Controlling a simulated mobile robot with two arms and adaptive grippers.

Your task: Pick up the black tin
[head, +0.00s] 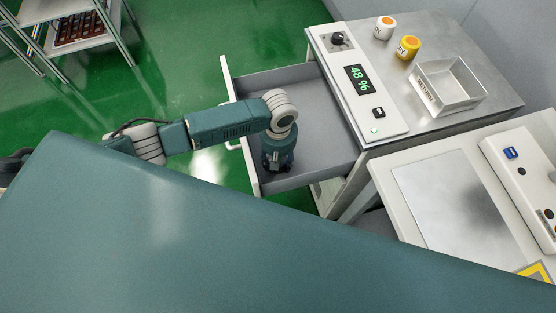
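No black tin shows in the head view. My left arm reaches in from the left over an open grey drawer (318,117), and its wrist points down into the drawer. My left gripper (277,165) is at the drawer's near end, mostly hidden under the wrist. I cannot see its fingertips or whether it holds anything. The part of the drawer floor beneath the wrist is hidden. My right gripper is not in view.
The drawer's white front (240,125) stands out over the green floor. A white bench (400,215) stands at right.

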